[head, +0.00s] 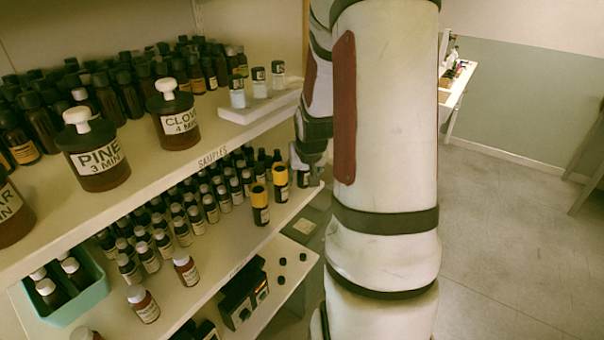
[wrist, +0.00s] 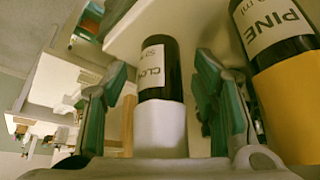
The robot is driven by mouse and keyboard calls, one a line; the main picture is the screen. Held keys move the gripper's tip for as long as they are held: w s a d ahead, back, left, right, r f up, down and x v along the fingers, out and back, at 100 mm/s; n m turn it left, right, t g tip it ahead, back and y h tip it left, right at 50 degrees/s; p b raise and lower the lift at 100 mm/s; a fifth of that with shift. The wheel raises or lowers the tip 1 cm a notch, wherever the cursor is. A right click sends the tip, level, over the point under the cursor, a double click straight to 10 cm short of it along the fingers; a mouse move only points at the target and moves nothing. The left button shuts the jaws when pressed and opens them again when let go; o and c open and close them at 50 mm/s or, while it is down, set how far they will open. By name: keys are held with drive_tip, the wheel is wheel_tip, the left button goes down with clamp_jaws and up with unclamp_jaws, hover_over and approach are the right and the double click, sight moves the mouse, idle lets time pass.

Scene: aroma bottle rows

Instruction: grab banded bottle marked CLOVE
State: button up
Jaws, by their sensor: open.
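In the wrist view a dark bottle (wrist: 172,75) with a white label starting "CLO" and a white cap or band stands between the two fingers of my gripper (wrist: 160,82). The rest of its word is turned out of sight. The fingers are open, with a visible gap on each side of the bottle. A dark bottle marked PINE (wrist: 275,35) with a broad yellow band is close at the right, beside the right finger. In the head view my gripper (head: 311,158) is at the right end of the middle shelf, partly hidden by my arm.
Two yellow-topped bottles (head: 260,205) (head: 281,183) stand left of my gripper, with rows of small bottles (head: 195,220) beyond. The upper shelf edge (head: 212,157), marked SAMPLES, overhangs them. It carries large CLOVE (head: 178,125) and PINE (head: 95,160) jars. Open floor lies right.

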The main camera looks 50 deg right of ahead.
drive_tip(key=shift+f, duration=0.1)
clamp_jaws()
idle(0.3)
drive_tip(key=shift+r, duration=0.2)
drive_tip(key=shift+s+r, duration=0.15)
drive_tip(key=s+d+p, duration=0.1)
drive_tip(key=s+p, duration=0.4)
drive_tip(key=s, duration=1.2)
drive_tip(key=shift+s+d, duration=0.15)
